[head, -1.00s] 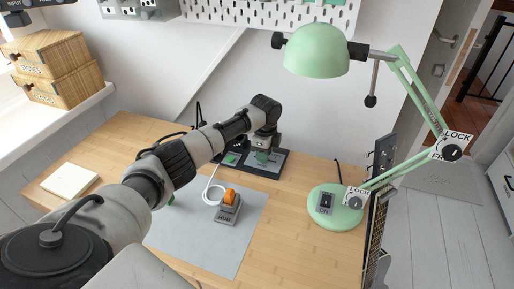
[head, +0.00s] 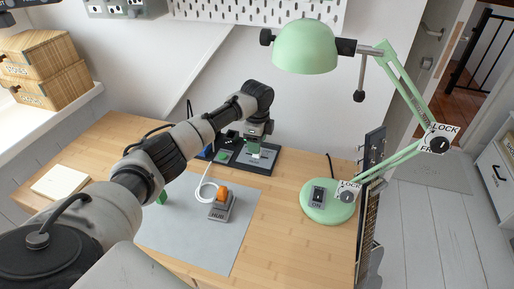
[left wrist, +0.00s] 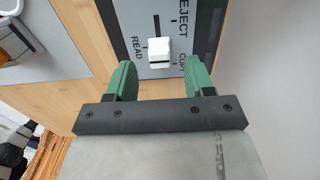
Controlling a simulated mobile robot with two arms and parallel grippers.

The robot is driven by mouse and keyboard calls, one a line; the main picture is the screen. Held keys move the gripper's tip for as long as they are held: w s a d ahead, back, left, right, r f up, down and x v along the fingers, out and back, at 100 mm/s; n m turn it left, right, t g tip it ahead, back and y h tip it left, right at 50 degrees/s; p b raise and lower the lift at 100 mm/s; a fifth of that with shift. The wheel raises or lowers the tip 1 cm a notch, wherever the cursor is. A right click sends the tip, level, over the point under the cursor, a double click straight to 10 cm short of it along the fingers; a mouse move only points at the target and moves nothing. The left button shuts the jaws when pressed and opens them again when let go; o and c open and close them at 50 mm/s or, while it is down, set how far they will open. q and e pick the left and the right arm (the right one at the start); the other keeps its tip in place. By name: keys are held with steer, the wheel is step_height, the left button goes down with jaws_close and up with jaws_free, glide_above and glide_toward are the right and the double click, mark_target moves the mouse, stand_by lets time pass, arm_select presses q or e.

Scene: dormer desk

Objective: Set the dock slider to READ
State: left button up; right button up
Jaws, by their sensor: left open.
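The dock (head: 228,159) is a dark unit at the back of the desk. In the left wrist view its grey slider panel (left wrist: 128,14) carries the labels READ, COPY and EJECT. The white slider knob (left wrist: 159,50) sits in a dark slot, with READ to its left and COPY to its right in that view. Its exact setting is hard to tell. My left gripper (left wrist: 159,77) is open, its green fingertips on either side of the knob's near side, with gaps. In the head view the left gripper (head: 255,147) is over the dock. My right gripper is not in view.
An orange-switched hub (head: 219,207) with a white cable stands on the grey mat (head: 215,248). A green lamp (head: 327,205) stands to the right, its arm overhead. A guitar-like object (head: 370,200) stands at the right desk edge. A pale pad (head: 60,181) lies left.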

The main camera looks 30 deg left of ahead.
arm_select(q)
step_height(320, 180, up, 7)
steer(key=shift+r, duration=0.15)
stand_by(0.5)
